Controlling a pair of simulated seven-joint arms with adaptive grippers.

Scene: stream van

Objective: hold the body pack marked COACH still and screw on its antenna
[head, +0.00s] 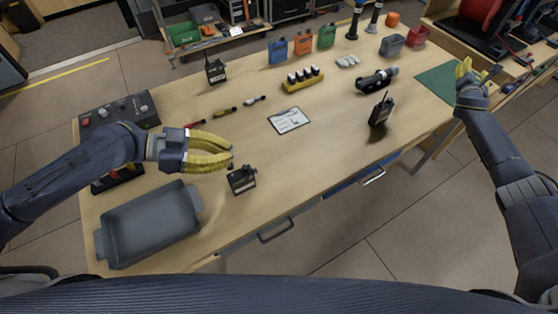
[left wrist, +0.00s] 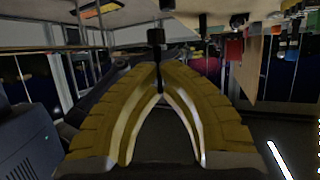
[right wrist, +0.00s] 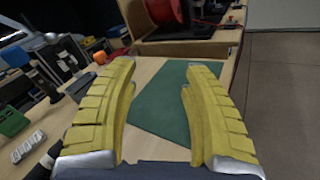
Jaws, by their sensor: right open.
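A black body pack (head: 242,180) stands near the table's front edge, right of the grey tray. Its marking is too small to read. My left gripper (head: 231,160) is just above and behind it, with its yellow fingertips together. In the left wrist view, the fingertips (left wrist: 160,72) close on a thin dark stem, which looks like an antenna (left wrist: 156,42). I cannot tell whether it touches the pack. My right gripper (head: 470,75) is open and empty above the green mat (head: 438,84). Its spread fingers show in the right wrist view (right wrist: 158,95).
Two packs with antennas stand at the back left (head: 216,72) and right (head: 380,112). Several small coloured-end pieces (head: 226,111) lie near a clipboard (head: 289,120). The grey tray (head: 150,225) fills the front left. The table's front middle is clear.

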